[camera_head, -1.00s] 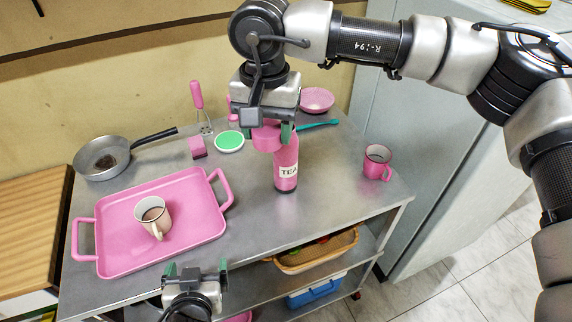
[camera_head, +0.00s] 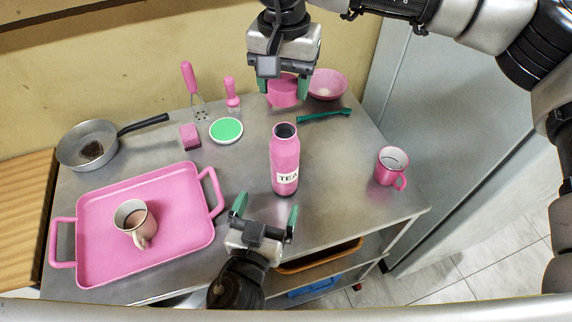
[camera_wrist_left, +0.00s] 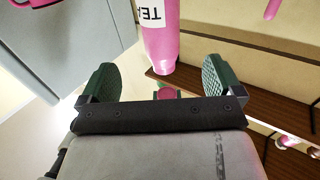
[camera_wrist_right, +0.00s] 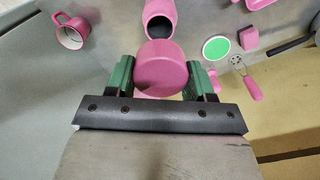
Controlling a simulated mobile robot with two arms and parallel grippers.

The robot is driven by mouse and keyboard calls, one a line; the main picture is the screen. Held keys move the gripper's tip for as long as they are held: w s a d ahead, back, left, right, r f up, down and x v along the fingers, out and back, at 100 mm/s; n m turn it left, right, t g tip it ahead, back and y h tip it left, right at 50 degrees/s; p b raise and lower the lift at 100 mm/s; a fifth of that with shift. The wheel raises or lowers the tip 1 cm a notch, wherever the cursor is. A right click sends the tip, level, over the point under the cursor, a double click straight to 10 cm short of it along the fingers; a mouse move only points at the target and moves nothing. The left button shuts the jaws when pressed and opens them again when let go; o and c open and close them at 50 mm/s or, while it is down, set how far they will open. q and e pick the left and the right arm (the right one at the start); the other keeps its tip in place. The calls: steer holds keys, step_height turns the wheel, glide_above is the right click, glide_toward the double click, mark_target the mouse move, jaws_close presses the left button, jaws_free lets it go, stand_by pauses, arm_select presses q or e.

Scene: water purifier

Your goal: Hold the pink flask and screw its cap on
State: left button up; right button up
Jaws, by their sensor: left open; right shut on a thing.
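The pink flask (camera_head: 285,160) with a white TEA label stands upright and open-topped on the metal table. Its dark mouth shows in the head view and in the right wrist view (camera_wrist_right: 160,22). My right gripper (camera_head: 286,92) is shut on the pink cap (camera_head: 283,93), held above and behind the flask, apart from it. The cap fills the space between the fingers in the right wrist view (camera_wrist_right: 162,68). My left gripper (camera_head: 264,209) is open and empty, in front of the flask near the table's front edge. The flask's lower part shows ahead between its fingers in the left wrist view (camera_wrist_left: 160,40).
A pink tray (camera_head: 95,255) with a mug (camera_head: 136,222) stands left. A pan (camera_head: 88,146), a green-topped dish (camera_head: 226,130), a pink block (camera_head: 190,136) and pink utensils are at the back. A pink mug (camera_head: 391,166) stands right and a pink bowl (camera_head: 327,84) back right.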

steer(key=shift+w+d+f, duration=0.1)
steer(key=shift+w, duration=0.1)
steer(key=shift+s, duration=0.15)
arm_select(q)
steer(key=x, duration=1.2)
steer(key=shift+w+f, duration=0.1)
steer(key=shift+w, duration=0.05)
steer(key=c, duration=1.3)
steer(key=shift+c, duration=0.2)
arm_select(e)
glide_above(285, 129)
steer(key=shift+f, duration=2.45)
steer(key=shift+f, duration=0.15)
steer(key=shift+f, duration=0.75)
